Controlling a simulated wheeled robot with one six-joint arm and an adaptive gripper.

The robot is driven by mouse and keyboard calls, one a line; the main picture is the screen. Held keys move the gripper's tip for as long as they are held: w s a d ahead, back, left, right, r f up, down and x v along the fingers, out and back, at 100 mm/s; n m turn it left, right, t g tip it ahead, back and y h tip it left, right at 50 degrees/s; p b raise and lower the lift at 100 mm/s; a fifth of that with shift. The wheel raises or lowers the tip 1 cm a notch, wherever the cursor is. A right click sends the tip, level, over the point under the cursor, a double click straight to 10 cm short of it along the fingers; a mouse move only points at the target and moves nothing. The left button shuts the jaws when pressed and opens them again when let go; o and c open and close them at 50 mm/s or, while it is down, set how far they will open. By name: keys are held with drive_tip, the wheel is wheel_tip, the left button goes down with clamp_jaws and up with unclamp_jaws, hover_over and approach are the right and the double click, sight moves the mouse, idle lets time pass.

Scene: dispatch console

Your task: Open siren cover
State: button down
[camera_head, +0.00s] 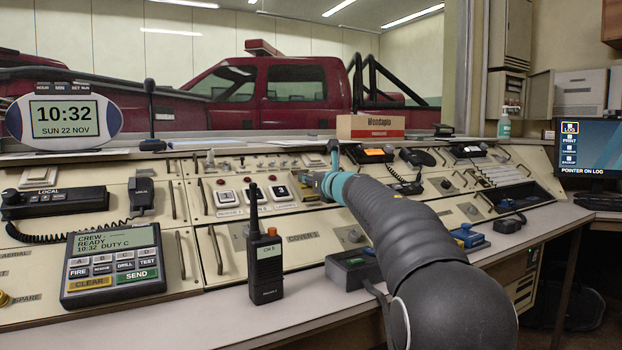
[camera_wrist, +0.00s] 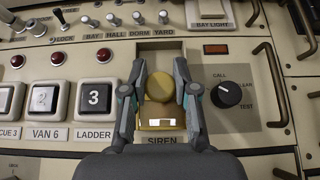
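In the wrist view a round yellow siren button (camera_wrist: 159,87) sits above a SIREN label (camera_wrist: 162,140), with a yellow piece showing bright white patches (camera_wrist: 161,123) just below it. I cannot make out clearly where the siren cover's edges lie. My gripper (camera_wrist: 159,76) is open, one grey finger on each side of the button, with nothing held between them. Whether the fingers touch the cover's sides cannot be told. In the head view my gripper (camera_head: 326,172) is low over the middle of the console, and the arm and wrist hide the siren spot.
Left of the gripper are square buttons 2 (camera_wrist: 43,98) and 3 (camera_wrist: 94,97). Right of it is a black rotary knob (camera_wrist: 226,94). Small toggle switches (camera_wrist: 137,18) line the panel above. A handheld radio (camera_head: 265,262) stands upright on the front ledge, left of my arm.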

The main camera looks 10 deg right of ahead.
drive_tip(key=shift+w+a+r+p, duration=0.25)
drive_tip(key=shift+w+r+p, duration=0.4)
drive_tip(key=shift+w+p, duration=0.35)
drive_tip(key=shift+w+a+r+p, duration=0.25)
drive_tip(key=shift+w+r+p, duration=0.4)
drive_tip(key=shift+p, duration=0.5)
drive_tip(key=shift+w+a+r, duration=0.1)
drive_tip(key=shift+w, duration=0.2)
drive_tip(key=c, duration=0.9)
unclamp_jaws()
drive_tip(key=v, duration=1.2)
